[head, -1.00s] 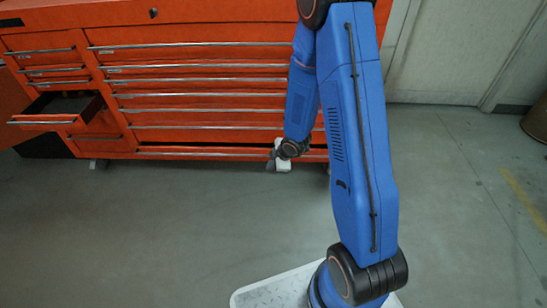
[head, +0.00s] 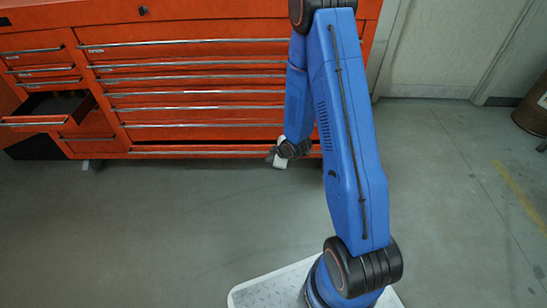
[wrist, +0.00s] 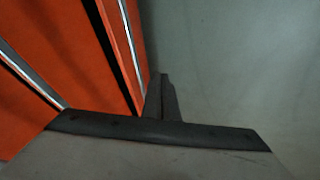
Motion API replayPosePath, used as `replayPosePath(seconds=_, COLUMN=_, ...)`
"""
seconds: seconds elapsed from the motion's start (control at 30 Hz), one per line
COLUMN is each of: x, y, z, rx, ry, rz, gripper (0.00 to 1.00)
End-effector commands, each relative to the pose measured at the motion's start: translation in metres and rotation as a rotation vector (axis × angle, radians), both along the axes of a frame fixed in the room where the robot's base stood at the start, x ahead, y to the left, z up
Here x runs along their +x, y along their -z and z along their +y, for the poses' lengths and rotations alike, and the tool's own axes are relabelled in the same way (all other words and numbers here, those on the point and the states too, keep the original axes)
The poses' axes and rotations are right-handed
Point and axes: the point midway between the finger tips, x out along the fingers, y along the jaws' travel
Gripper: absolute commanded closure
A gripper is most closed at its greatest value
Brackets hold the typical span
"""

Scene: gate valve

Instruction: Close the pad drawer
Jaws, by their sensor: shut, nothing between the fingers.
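The cabinet is red, with silver drawer handles. A small left drawer (head: 38,122) stands well open and shows a dark inside. The wide bottom drawer (head: 200,153) stands slightly out, with a dark gap above its front. I cannot tell by any label which is the pad drawer. My gripper (head: 272,158) is low in front of the right part of the bottom drawer. In the wrist view my gripper (wrist: 163,80) is shut and empty, its fingertips just beside a drawer front (wrist: 122,50) with a dark gap behind it. Contact cannot be told.
The red tool cabinet (head: 180,33) has several other drawers, which look shut. Grey floor (head: 130,230) lies clear in front of it. A pale wall (head: 445,50) is at the right, with a brown drum (head: 535,108) at the far right edge.

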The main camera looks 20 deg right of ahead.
Motion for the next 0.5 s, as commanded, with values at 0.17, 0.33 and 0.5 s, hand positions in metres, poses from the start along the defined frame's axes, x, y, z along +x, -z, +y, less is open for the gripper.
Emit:
replayPosePath(seconds=0.17, x=0.014, y=0.021, z=0.005, rx=0.0, ry=-0.002, rz=0.003, gripper=1.0)
replayPosePath(seconds=0.33, x=0.036, y=0.023, z=-0.002, rx=0.0, ry=0.0, rz=-0.001, gripper=1.0)
replayPosePath(seconds=0.5, x=0.049, y=0.023, z=-0.007, rx=0.0, ry=0.0, rz=0.0, gripper=1.0)
